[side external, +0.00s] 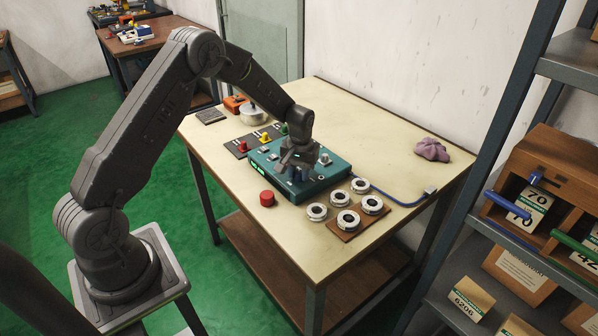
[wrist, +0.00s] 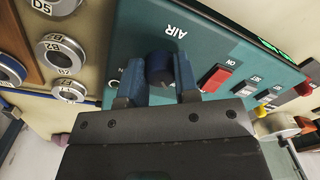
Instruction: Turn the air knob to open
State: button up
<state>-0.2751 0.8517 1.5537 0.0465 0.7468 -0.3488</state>
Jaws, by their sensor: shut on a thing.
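The teal control box (side external: 333,176) lies on the table, and its face fills much of the wrist view (wrist: 215,25). The dark blue air knob (wrist: 159,68) is on that face beside the upside-down label AIR. My gripper (wrist: 160,82) has its two blue fingers on either side of the knob and is shut on it. In the side view my gripper (side external: 297,170) is down over the box and hides most of the knob. A red rocker switch (wrist: 215,78) marked ON is right of the fingers in the wrist view. I cannot read the knob's setting.
Several bearing rings (side external: 348,220) stand right of the box, some on a brown board. Coloured knobs (side external: 283,128) are behind the box.

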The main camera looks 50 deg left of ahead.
jog(key=shift+c, duration=1)
jog(key=m, duration=0.4)
jog(key=shift+m, duration=0.3)
jog(key=m, duration=0.4)
jog(key=shift+m, duration=0.3)
jog(key=m, duration=0.4)
jog(key=shift+m, duration=0.3)
jog(key=shift+m+t, duration=0.3)
jog(key=shift+m, duration=1.8)
